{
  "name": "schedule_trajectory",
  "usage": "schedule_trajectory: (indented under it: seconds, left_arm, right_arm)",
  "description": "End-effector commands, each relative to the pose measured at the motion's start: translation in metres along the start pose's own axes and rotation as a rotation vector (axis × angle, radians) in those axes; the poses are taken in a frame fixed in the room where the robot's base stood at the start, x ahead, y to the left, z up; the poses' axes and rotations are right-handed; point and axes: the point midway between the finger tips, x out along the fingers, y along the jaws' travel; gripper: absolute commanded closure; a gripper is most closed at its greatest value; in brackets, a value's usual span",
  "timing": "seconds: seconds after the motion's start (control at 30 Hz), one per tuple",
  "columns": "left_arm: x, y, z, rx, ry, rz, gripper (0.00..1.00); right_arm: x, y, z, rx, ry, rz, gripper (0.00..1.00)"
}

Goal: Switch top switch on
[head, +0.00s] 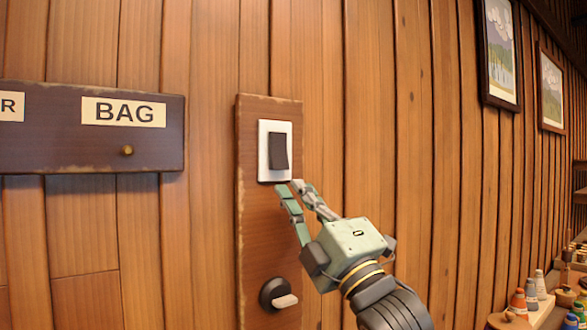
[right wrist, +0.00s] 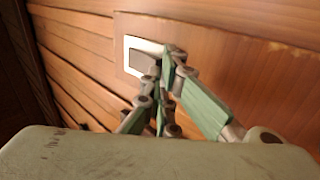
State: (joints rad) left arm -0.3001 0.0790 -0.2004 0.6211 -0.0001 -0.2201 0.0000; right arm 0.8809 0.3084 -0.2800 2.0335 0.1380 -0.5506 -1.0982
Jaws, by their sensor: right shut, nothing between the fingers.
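The top switch (head: 278,152) is a dark rocker in a white plate, high on a dark brown vertical board (head: 257,225) on the wall. Its lower end seems to stand out from the plate. My right gripper (head: 290,186) is shut and empty, its fingertips just below the plate's lower edge in the head view. I cannot tell whether they touch it. In the right wrist view the fingers (right wrist: 165,65) cover part of the white plate (right wrist: 131,57). My left gripper is not in view.
A round dark knob (head: 278,294) with a pale lever is lower on the same board. A rack with a BAG label (head: 124,112) and a small peg is at the left. Framed pictures (head: 500,52) hang at the right. Bottles (head: 532,292) stand at the lower right.

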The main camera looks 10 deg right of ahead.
Motion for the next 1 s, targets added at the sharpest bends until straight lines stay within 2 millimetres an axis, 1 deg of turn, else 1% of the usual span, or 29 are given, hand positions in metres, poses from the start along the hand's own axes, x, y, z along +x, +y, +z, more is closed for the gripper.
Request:
schedule_trajectory:
  seconds: [0.03, 0.2, 0.33, 0.63, 0.73, 0.77, 0.8, 1.0]
  left_arm:
    - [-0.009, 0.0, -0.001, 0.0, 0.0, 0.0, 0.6]
    - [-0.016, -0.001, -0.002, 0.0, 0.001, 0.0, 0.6]
    - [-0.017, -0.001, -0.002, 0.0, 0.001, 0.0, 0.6]
    - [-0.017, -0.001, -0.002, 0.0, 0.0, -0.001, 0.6]
    - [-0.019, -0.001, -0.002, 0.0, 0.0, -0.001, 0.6]
    - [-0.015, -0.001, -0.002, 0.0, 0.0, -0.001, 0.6]
    - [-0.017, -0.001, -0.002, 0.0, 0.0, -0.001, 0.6]
    - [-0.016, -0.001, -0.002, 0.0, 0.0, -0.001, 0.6]
  right_arm:
    - [0.011, 0.004, 0.0, 0.002, 0.0, -0.001, 1.0]
    - [0.026, 0.001, 0.0, 0.001, 0.0, -0.001, 1.0]
    - [0.029, 0.0, 0.0, 0.0, 0.0, -0.001, 1.0]
    - [0.029, -0.001, 0.0, 0.0, 0.0, -0.001, 1.0]
    - [0.037, -0.003, 0.0, -0.003, 0.0, 0.001, 1.0]
    - [0.038, -0.007, 0.0, -0.002, -0.001, 0.008, 1.0]
    - [0.038, -0.004, 0.0, 0.0, -0.001, 0.009, 1.0]
    - [0.037, -0.005, 0.001, 0.0, -0.001, 0.008, 1.0]
